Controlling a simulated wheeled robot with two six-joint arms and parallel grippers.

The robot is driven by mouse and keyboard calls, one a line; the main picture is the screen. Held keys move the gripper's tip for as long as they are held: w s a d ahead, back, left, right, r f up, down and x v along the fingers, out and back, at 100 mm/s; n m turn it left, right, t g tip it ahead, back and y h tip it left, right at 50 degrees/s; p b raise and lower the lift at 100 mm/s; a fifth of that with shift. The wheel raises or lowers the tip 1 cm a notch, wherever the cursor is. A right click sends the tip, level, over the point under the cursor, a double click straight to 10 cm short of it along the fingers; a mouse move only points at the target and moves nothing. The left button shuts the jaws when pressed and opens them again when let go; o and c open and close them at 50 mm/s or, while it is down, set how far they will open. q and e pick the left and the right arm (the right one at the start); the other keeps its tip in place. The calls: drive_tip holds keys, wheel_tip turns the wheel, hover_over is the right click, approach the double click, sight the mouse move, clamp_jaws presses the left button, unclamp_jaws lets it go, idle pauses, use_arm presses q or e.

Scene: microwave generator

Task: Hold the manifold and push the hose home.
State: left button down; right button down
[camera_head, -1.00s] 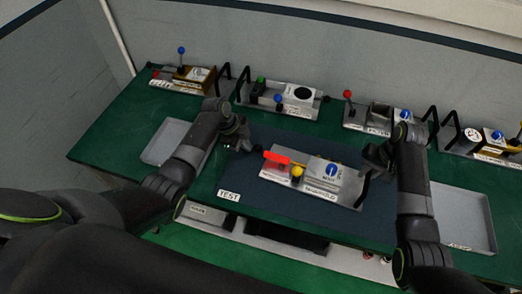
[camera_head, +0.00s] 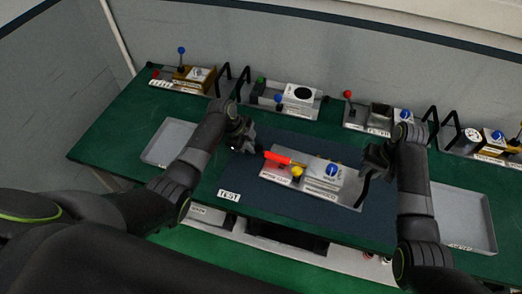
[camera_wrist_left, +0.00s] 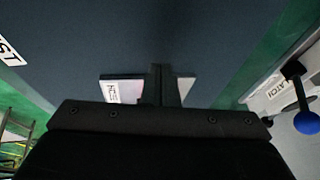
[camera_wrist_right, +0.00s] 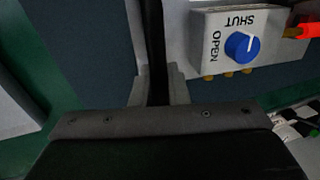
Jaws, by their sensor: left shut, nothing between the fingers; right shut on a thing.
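The manifold (camera_head: 325,178) is a pale box with a blue knob (camera_head: 332,170) on a grey plate on the dark mat. In the right wrist view the box (camera_wrist_right: 222,72) reads OPEN and SHUT. An orange-red hose (camera_head: 278,158) lies at the box's left side, near a yellow ball (camera_head: 297,172); its end (camera_wrist_right: 308,30) shows in the right wrist view. I cannot tell how deep it sits. My right gripper (camera_wrist_right: 155,92) is shut on the plate's black handle (camera_wrist_right: 153,45). My left gripper (camera_head: 246,146) is shut and empty, above the mat left of the hose.
A TEST label (camera_head: 228,195) is at the mat's front left. Grey trays stand left (camera_head: 165,145) and right (camera_head: 465,215). Several fixtures with knobs and black handles line the table's back, including one with a red-topped lever (camera_head: 348,94). The mat's front is clear.

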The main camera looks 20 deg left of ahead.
sight(267, 152)
use_arm(q)
drive_tip(key=shift+d, duration=0.8)
use_arm(e)
drive_tip(key=shift+f, duration=0.1)
use_arm(q)
drive_tip(key=shift+d, duration=0.2)
drive_tip(key=shift+s+d, duration=0.1)
drive_tip(key=shift+d, duration=1.35)
drive_tip(key=shift+s+d, duration=0.1)
drive_tip(key=shift+d, duration=0.2)
drive_tip(key=shift+a+r, duration=1.3)
drive_tip(key=shift+r, duration=0.2)
